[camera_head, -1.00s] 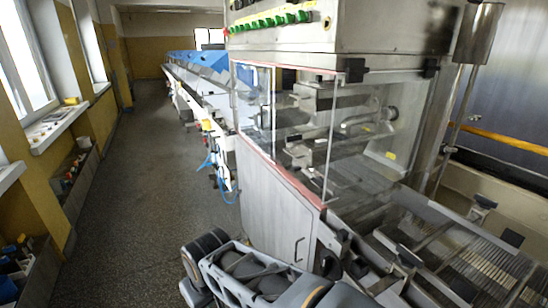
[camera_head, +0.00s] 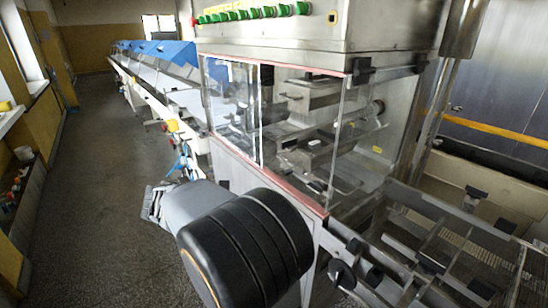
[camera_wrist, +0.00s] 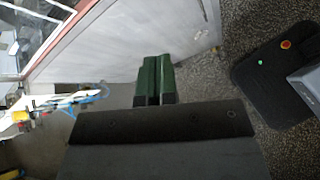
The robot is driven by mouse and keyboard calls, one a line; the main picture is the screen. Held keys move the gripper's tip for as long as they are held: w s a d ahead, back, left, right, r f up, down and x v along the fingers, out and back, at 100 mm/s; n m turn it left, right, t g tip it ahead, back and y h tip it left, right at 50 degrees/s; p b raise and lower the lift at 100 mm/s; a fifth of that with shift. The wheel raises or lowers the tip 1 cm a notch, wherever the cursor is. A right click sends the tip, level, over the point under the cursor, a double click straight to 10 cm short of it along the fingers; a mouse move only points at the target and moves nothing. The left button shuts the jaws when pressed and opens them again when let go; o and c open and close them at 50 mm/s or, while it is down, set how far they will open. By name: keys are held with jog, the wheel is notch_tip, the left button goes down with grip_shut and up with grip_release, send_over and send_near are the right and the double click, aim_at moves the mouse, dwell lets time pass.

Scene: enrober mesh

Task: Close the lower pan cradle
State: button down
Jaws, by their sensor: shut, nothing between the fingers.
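The enrober (camera_head: 265,185) stands in the middle and right of the head view, with metal rods and bars behind its clear front panels. I cannot tell which part is the lower pan cradle; my arm covers much of the machine's lower front. In the wrist view my gripper (camera_wrist: 158,62) shows two green fingers pressed together, with nothing between them. They point along the machine's pale metal side panel (camera_wrist: 120,42), and I see no cradle at the fingertips. In the head view my arm reaches left, beside the machine's lower front.
A long conveyor line with blue covers (camera_head: 160,50) runs away behind the enrober. A wire-mesh belt section (camera_head: 450,245) lies at the lower right. The dark aisle floor (camera_head: 95,165) on the left is clear. A wall with windows (camera_head: 25,45) borders it.

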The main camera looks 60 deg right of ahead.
jog(key=w+d+r+n+g+h, duration=0.2)
jog(key=w+d+r+n+h, duration=0.15)
jog(key=d+r+h, duration=0.35)
jog(key=s+d+f+y+p, duration=0.1)
jog(key=s+d, duration=0.1)
jog(key=d, duration=0.4)
jog(key=s+d+f+y+p, duration=0.1)
jog(key=s+d, duration=0.2)
jog(key=d, duration=0.4)
jog(key=shift+d+p, duration=0.25)
jog(key=shift+p, duration=0.1)
jog(key=shift+n, duration=0.25)
